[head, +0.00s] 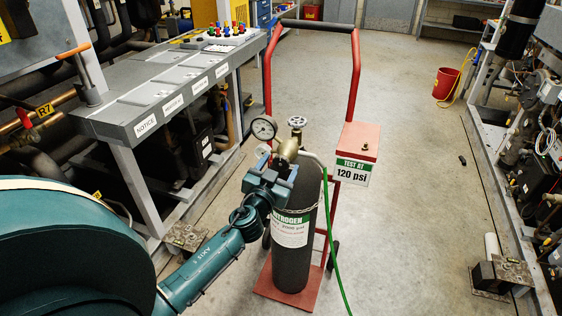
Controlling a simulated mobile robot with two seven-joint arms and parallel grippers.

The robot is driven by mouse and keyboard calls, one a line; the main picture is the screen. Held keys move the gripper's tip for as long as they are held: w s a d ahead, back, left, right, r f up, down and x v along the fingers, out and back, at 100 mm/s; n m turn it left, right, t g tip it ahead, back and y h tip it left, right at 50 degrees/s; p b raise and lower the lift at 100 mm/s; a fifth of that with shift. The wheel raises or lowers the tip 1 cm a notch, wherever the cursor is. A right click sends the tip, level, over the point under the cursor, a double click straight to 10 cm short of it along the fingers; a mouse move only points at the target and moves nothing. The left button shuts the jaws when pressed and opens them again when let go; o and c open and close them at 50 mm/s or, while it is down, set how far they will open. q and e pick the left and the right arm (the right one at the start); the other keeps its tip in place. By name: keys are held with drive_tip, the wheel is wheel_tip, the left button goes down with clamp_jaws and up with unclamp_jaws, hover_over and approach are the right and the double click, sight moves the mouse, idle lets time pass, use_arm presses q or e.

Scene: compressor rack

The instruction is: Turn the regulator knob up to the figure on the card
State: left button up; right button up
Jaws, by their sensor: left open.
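A dark nitrogen cylinder (292,257) stands upright on a red hand truck (356,82). On top are a brass regulator (288,150), a valve handwheel (297,122) and a round white-faced gauge (264,128); its needle is too small to read. A card (353,171) reading "TEST AT 120 psi" hangs on a red box at the right. My left gripper (279,172) is open at the front of the regulator, just below the gauge. It hides the regulator knob, and I cannot tell whether it touches it. My right gripper is not in view.
A green hose (334,250) runs from the regulator down to the floor. A grey bench (165,92) with labelled panels stands at the left, close to my arm. Racks of equipment line the right. The floor (420,180) right of the truck is mostly clear.

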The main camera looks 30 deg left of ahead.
use_arm(q)
drive_tip(key=shift+x, duration=0.9)
drive_tip(key=shift+c, duration=0.3)
drive_tip(key=c, duration=0.9)
